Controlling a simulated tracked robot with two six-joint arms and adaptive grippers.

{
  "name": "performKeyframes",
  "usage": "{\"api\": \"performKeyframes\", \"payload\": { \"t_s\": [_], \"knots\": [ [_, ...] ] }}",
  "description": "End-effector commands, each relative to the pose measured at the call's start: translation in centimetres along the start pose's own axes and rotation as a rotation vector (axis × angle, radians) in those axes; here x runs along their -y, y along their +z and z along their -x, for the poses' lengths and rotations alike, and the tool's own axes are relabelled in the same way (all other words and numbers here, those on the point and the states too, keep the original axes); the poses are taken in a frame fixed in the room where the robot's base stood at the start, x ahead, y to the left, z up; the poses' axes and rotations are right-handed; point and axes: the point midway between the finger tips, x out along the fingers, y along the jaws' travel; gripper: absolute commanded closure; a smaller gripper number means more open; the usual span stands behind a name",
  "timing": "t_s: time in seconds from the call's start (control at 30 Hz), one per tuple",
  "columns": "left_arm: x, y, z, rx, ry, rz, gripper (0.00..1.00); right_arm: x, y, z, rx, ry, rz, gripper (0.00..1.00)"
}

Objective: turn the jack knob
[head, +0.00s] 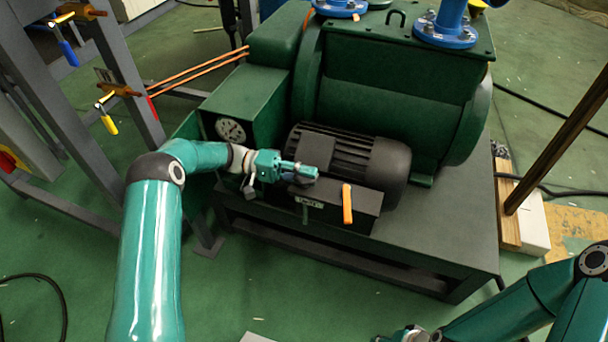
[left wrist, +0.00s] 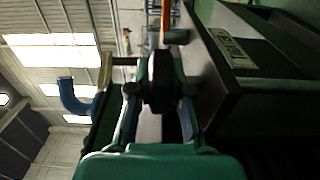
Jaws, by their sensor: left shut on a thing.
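The dark knob (left wrist: 160,80) is between the two fingers of my left gripper (left wrist: 160,98) in the left wrist view, with both fingers touching its sides. In the head view my left gripper (head: 303,173) is shut at the top of a dark box (head: 365,197) in front of the black ribbed motor (head: 345,158). The fingers hide most of the knob there. The box carries a small label plate (head: 313,204), which also shows in the left wrist view (left wrist: 235,48). My right gripper (head: 412,334) is partly cut off at the bottom edge of the head view, and its fingers are unclear.
An orange handle (head: 347,204) stands on the box, right of my left gripper. A round gauge (head: 231,131) is on the green housing behind my left wrist. Grey frame posts (head: 125,75) with blue and yellow handles are at the left. The floor in front is mostly clear.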

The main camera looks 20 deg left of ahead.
Motion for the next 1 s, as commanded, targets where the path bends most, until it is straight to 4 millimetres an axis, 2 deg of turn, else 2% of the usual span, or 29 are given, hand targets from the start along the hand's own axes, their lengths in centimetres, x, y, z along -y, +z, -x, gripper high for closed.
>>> {"api": "performKeyframes", "payload": {
  "t_s": [0.03,0.57,0.6,0.67,1.0],
  "knots": [
    [0.60,0.08,0.02,0.015,-0.008,0.004,1.00,-0.07,0.00,-0.21,0.000,0.000,0.000,0.56],
    [0.49,0.20,-0.01,0.049,-0.007,0.005,1.00,-0.10,-0.01,-0.28,0.000,0.000,0.000,0.56],
    [0.49,0.20,-0.01,0.049,-0.007,0.006,0.80,-0.10,-0.01,-0.28,0.000,0.000,0.000,0.56],
    [0.50,0.20,-0.01,0.049,-0.007,0.005,0.71,-0.10,-0.01,-0.28,0.000,0.000,0.000,0.56],
    [0.17,0.12,0.00,0.048,-0.004,0.001,0.71,-0.09,-0.01,-0.24,0.000,0.000,0.000,0.56]
  ]
}}
